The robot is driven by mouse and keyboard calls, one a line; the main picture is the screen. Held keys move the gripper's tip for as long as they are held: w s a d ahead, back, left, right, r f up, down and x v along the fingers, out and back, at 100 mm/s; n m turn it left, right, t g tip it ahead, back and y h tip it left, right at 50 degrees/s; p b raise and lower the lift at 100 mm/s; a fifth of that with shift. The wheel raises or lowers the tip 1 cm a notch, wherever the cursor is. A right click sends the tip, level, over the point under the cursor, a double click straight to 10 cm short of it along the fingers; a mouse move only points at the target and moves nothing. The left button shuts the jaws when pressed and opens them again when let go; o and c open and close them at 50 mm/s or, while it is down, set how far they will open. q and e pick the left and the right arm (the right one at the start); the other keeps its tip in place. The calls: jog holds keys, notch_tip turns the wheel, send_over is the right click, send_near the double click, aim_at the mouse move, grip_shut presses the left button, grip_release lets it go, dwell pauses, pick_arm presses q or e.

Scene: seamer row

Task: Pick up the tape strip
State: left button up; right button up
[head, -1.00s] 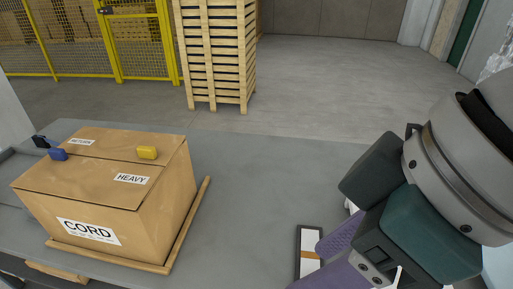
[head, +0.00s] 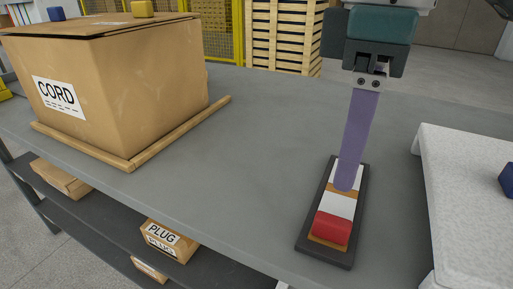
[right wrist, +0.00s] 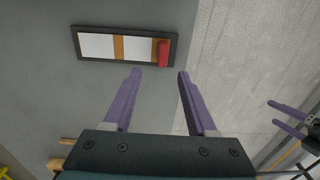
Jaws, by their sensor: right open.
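A dark-framed flat board (head: 305,243) lies on the grey bench, with white panels, orange-brown bands and a red block (head: 331,229) at its near end. I cannot tell for certain which part is the tape strip; the banded strip (head: 340,205) on the board fits best. The board also shows in the right wrist view (right wrist: 98,47), beyond my fingertips. My right gripper (right wrist: 158,73) is open and empty, its purple fingers pointing at the board. In the head view it (head: 345,187) hangs over the board, one finger hiding part of it. My left gripper (right wrist: 272,113) shows open at the right wrist view's edge.
A large carton marked CORD (head: 130,95) stands on the bench at left inside a wooden edge (head: 180,135). A white speckled surface (head: 465,190) with a blue block (head: 507,180) is at right. PLUG boxes (head: 168,241) sit below. The middle bench is clear.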

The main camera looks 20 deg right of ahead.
aim_at(334, 219)
notch_tip(334, 219, down, 4)
jog(key=shift+a+b, duration=0.1)
jog(key=shift+b, duration=0.55)
jog(key=f, duration=0.1)
jog(key=f+b, duration=0.1)
jog(key=f, duration=0.1)
jog(key=f+b, duration=0.1)
jog(key=f, duration=0.1)
jog(key=shift+s+a+f, duration=0.1)
jog(key=shift+s+f, duration=0.1)
jog(key=shift+s, duration=0.05)
jog(key=shift+r, duration=0.1)
grip_shut()
